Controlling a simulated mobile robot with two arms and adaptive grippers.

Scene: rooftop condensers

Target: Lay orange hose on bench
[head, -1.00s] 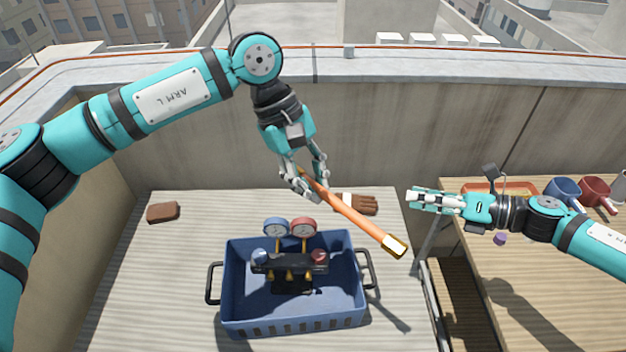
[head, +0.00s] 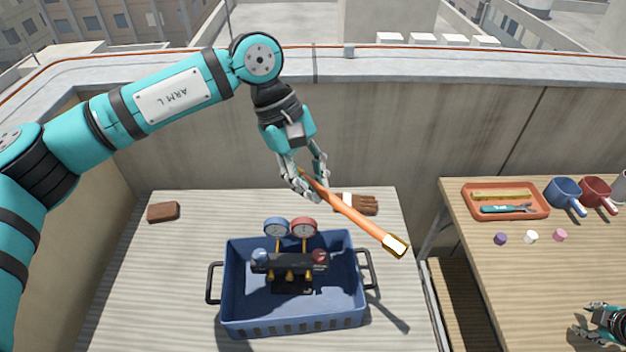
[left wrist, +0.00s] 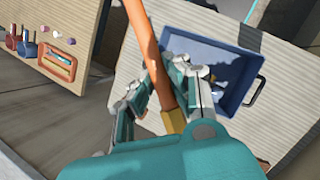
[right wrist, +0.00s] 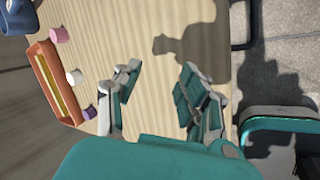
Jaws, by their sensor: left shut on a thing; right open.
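The orange hose (head: 350,212) has a brass end and is held in the air at a slant by my left gripper (head: 306,180). That gripper is shut on its upper end, above the far part of the left bench (head: 140,270). The hose also shows in the left wrist view (left wrist: 148,50), passing between the fingers (left wrist: 165,100). Its free brass end hangs near the bench's right edge. My right gripper (head: 588,322) is open and empty over the right bench (head: 530,290), at the picture's lower right; its spread fingers show in the right wrist view (right wrist: 158,100).
A gap separates the benches.

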